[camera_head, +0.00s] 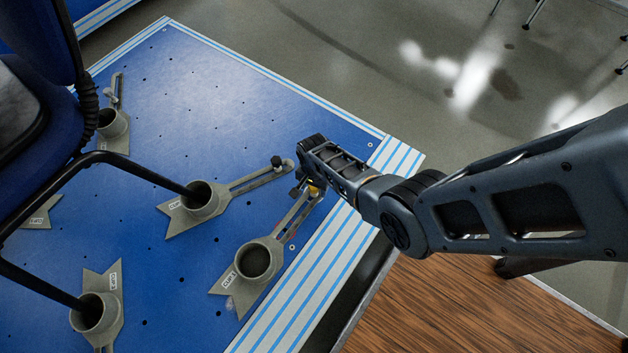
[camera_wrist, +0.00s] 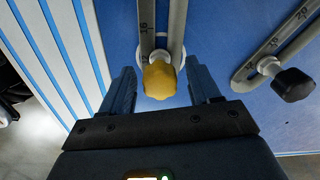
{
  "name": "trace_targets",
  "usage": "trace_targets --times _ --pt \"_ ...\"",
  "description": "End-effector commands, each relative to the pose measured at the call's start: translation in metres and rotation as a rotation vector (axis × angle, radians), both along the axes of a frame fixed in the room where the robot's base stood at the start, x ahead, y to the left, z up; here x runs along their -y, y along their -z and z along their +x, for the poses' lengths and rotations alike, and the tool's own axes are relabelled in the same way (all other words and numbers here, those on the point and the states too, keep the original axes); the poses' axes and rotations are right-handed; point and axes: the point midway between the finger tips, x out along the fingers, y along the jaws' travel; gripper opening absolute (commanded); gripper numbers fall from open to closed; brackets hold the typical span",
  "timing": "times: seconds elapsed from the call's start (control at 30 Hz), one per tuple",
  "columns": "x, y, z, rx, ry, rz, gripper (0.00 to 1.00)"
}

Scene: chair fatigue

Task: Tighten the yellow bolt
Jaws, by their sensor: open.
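The yellow bolt (camera_wrist: 160,80) has a knobbed head and sits in the slot of a grey slotted arm (camera_wrist: 176,22) in the wrist view. In the head view only a small bit of the yellow bolt (camera_head: 314,190) shows beside my gripper (camera_head: 306,186). My gripper (camera_wrist: 160,92) is open in the wrist view, with one finger on each side of the bolt head. A gap shows between the head and each finger. The grey arm belongs to a clamp with a round cup (camera_head: 256,262) on the blue platform (camera_head: 225,85).
A black knob (camera_wrist: 292,85) on a neighbouring slotted arm stands to the right in the wrist view. Several other cup clamps (camera_head: 200,205) stand on the platform, some holding the legs of a blue chair (camera_head: 30,190). A wooden surface (camera_head: 450,305) lies at lower right. The striped edge (camera_head: 325,265) is clear.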

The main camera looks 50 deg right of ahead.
Motion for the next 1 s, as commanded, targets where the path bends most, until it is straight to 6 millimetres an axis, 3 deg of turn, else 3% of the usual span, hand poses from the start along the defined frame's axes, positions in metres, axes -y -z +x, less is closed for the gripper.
trace_targets --times 0.37,0.7,1.0 --pt "-0.0001 0.0001 -0.0001 0.0 -0.06 0.0 0.62" --pt "0.0001 0.0001 -0.0002 0.0 -0.367 0.0 0.62" --pt "-0.0001 0.0 -0.0002 0.0 -0.403 0.001 0.62"
